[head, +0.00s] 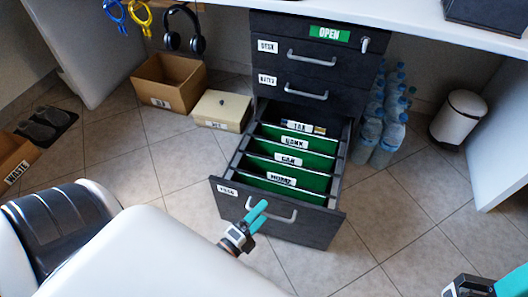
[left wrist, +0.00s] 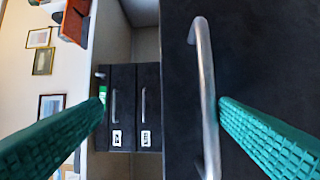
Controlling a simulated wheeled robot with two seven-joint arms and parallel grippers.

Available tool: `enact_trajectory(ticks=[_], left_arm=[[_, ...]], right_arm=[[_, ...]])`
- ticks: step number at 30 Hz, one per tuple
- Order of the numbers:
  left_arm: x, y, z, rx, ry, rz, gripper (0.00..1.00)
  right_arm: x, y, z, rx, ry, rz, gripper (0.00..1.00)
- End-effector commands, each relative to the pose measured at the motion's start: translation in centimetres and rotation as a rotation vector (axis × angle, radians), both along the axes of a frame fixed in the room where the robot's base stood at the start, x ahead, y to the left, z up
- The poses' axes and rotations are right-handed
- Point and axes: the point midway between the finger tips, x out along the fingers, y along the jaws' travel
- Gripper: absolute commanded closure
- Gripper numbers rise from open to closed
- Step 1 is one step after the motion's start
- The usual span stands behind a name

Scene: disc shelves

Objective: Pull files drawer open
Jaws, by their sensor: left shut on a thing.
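The files drawer (head: 280,222) is the lowest drawer of a dark cabinet and stands far out over the floor. Its inside shows green hanging files (head: 291,160) labelled TAX, BANK, CAR and HOME. A grey bar handle (head: 285,217) is on its front. My left gripper (head: 261,211) is at the left part of this handle, shut on it. In the left wrist view the handle (left wrist: 205,90) stands between the teal fingers, close to the right one. My right gripper (head: 510,284) is at the lower right corner, partly cut off, away from the cabinet.
Two upper drawers (head: 308,76) are shut. Water bottles (head: 389,125) and a white bin (head: 459,117) stand right of the cabinet. A cardboard box (head: 170,82) and a cream box (head: 222,110) stand to its left. Tiled floor in front is clear.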

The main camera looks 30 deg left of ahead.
Motion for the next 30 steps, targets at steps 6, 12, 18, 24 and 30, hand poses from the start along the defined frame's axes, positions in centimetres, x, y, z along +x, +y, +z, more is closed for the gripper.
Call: enact_trajectory(ticks=[6, 12, 18, 24, 30], left_arm=[[-1.5, 0.2, 0.5, 0.0, -0.018, -0.003, 0.68], [-2.9, 0.3, 0.0, -0.001, -0.013, -0.004, 0.68], [-4.3, 0.4, -0.4, -0.001, -0.011, -0.004, 0.68], [-5.7, 0.6, -0.7, -0.002, -0.01, -0.004, 0.68], [-6.6, 0.7, -0.8, -0.002, -0.011, -0.004, 0.68]], right_arm=[[0.0, 0.0, 0.2, -0.001, -0.003, 0.0, 0.64], [0.0, 0.0, 0.3, -0.001, -0.009, 0.0, 0.64], [0.0, 0.0, 0.4, -0.001, -0.014, 0.0, 0.64], [0.0, 0.0, 0.3, -0.001, -0.014, 0.0, 0.64], [0.0, 0.0, 0.2, 0.0, -0.013, 0.0, 0.64]])
